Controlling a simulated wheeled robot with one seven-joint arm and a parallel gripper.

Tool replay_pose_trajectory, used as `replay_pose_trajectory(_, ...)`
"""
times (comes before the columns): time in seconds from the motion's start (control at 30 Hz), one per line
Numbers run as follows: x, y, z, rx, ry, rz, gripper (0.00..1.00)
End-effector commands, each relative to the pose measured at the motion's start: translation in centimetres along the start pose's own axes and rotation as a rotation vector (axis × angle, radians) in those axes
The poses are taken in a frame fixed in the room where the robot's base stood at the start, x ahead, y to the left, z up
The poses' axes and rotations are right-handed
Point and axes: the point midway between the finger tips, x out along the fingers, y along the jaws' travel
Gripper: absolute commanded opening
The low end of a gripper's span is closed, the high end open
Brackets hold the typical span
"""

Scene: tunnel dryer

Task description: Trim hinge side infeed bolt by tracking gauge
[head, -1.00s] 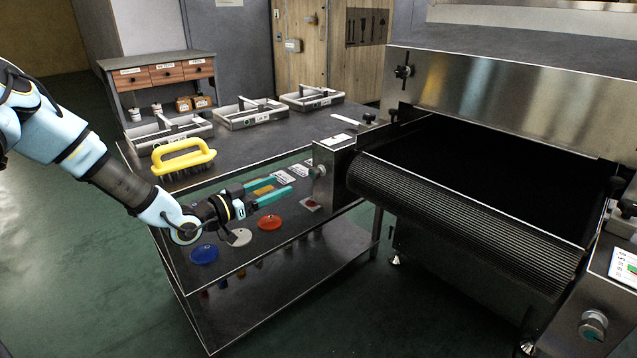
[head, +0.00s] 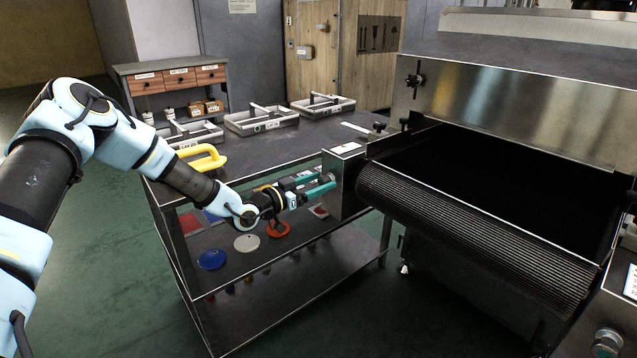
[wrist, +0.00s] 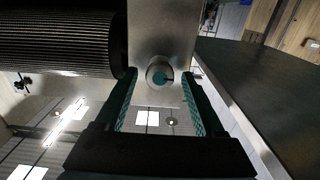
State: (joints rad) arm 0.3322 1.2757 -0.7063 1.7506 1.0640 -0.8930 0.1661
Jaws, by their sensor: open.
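The infeed bolt (wrist: 159,73) shows in the wrist view as a round metal head with a teal centre and a dark mark, on a bare metal bracket (wrist: 163,35). The same bracket stands at the belt's near left corner in the head view (head: 347,180). My gripper (wrist: 160,88) is open, its two teal fingers on either side of the bolt head, with gaps visible. In the head view my gripper (head: 326,183) points at the bracket and largely hides the bolt. A white label (head: 345,148) lies on top of the bracket. I cannot identify the tracking gauge.
The ribbed dark belt (head: 470,235) lies right of the bracket. A dark table (head: 290,148) holds several grey trays (head: 262,119) and a yellow-handled brush (head: 203,160). Coloured discs, including a blue one (head: 212,260), lie below my gripper. Green floor is open at left.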

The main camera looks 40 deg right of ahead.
Motion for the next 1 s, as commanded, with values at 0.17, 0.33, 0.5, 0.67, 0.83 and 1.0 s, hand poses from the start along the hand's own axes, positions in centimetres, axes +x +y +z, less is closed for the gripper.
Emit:
replay_pose_trajectory(0.17, 0.01, 0.01, 0.01, 0.000, 0.000, 0.000, 0.71)
replay_pose_trajectory(0.33, 0.00, 0.01, 0.01, 0.000, 0.000, 0.000, 0.55)
replay_pose_trajectory(0.5, -0.01, 0.01, 0.01, 0.000, 0.000, 0.000, 0.36)
replay_pose_trajectory(0.67, -0.01, 0.01, 0.01, 0.000, 0.000, 0.000, 0.18)
replay_pose_trajectory(0.83, -0.01, 0.01, 0.01, 0.000, 0.000, 0.000, 0.00)
replay_pose_trajectory(1.0, -0.02, 0.01, 0.02, -0.001, 0.000, 0.000, 0.00)
